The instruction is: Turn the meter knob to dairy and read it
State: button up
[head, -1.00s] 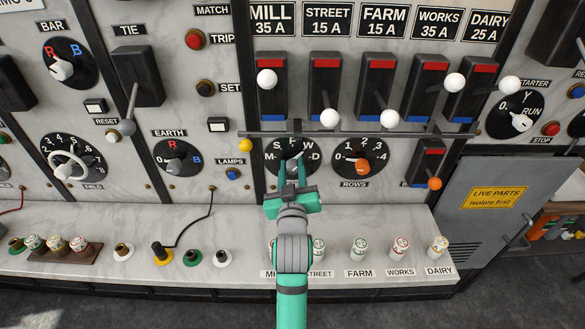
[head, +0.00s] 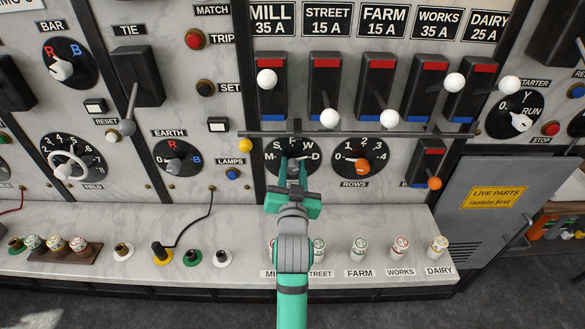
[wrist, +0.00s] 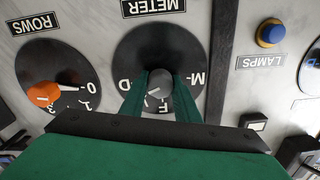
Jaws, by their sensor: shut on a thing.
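The meter dial (head: 272,165) is a round black plate on the lower panel, lettered M, S, F, W and D. It also shows upside down in the wrist view (wrist: 130,50), under the METER plate. My gripper (head: 292,166) is at the dial, and its two green fingers are shut on the grey meter knob (wrist: 159,82) at the dial's centre. In the wrist view one finger stands on each side of the knob (wrist: 160,95). A pale mark shows on the knob near the F, but the fingers hide part of it and I cannot tell its exact setting.
The rows dial (head: 376,150) with an orange knob is close on the right. A horizontal rail (head: 345,133) and white-knobbed levers (head: 330,117) stand above. A blue lamps button (head: 232,174) is to the left. Plugs (head: 359,250) line the ledge below.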

jog(key=shift+m, duration=1.1)
jog(key=o, duration=1)
jog(key=shift+o, duration=0.2)
jog(key=s, duration=1)
jog(key=shift+s, duration=0.4)
